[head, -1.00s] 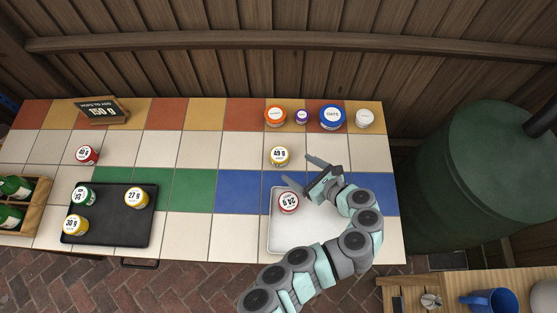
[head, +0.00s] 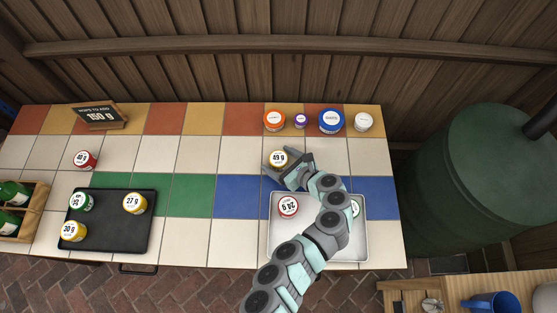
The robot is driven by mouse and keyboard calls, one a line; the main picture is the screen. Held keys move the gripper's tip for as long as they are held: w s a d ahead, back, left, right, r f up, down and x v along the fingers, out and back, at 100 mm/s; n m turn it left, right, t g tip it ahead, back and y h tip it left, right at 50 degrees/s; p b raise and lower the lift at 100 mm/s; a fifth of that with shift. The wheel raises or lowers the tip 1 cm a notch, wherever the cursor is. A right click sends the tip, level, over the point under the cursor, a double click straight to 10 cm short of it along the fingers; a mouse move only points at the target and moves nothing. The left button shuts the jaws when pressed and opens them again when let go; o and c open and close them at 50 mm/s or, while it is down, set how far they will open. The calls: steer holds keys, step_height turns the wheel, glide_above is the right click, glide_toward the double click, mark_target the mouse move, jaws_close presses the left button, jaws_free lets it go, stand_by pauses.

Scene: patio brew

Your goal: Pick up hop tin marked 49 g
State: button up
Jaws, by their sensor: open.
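The hop tin marked 49 g (head: 279,158) is yellow with a white lid label and stands on the white tiles right of the table's middle, above the white tray. My gripper (head: 282,163) is open with its fingers reaching around the tin, one at its left and one at its right. I cannot tell whether the fingers touch it.
The white tray (head: 277,247) holds a red tin (head: 288,205) and a green-marked tin (head: 354,208) partly behind my arm. A black tray (head: 108,235) holds several tins. A red tin (head: 84,159) stands alone at left.

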steer(key=c, duration=1.5)
